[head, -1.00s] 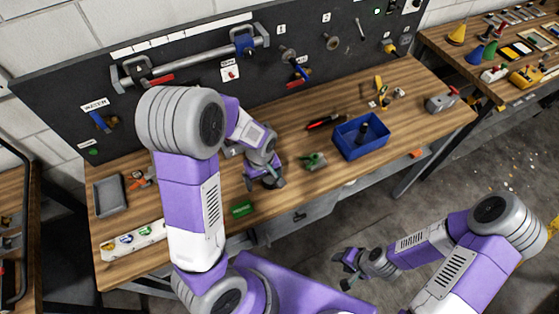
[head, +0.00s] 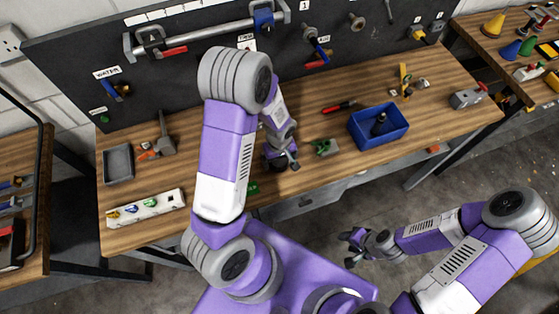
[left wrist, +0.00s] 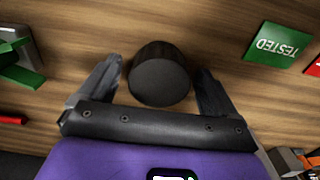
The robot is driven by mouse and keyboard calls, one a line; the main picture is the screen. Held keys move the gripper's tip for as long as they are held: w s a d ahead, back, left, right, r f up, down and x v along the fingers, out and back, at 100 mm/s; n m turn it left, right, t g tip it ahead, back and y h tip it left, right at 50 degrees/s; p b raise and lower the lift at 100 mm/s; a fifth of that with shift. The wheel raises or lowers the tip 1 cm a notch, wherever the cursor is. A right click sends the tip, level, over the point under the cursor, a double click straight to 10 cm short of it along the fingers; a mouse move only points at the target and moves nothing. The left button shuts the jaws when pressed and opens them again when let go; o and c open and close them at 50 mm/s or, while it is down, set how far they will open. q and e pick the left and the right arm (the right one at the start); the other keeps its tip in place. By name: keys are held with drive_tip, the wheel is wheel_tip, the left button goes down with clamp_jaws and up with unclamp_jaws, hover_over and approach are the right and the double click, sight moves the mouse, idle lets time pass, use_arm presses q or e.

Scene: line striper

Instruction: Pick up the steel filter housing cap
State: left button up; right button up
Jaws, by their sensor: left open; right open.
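A dark round cylinder (left wrist: 160,78), which looks like the steel filter housing cap, stands on the wooden bench in the left wrist view. My left gripper (left wrist: 158,92) is open, with one finger on each side of it. Gaps show between the cylinder and both fingers. In the head view my left gripper (head: 284,162) is low over the bench, and the gripper and arm largely hide the cap. My right gripper (head: 352,241) is open and empty, out over the floor in front of the bench.
A green TESTED tag (left wrist: 278,47) lies near the cap. A green object (head: 325,147) and a blue bin (head: 357,131) with a dark cylinder (head: 379,125) are to the right. A hammer (head: 166,138), grey tray (head: 119,163) and white strip (head: 146,208) are to the left.

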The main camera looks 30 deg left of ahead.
use_arm(q)
drive_tip(key=c, duration=1.1)
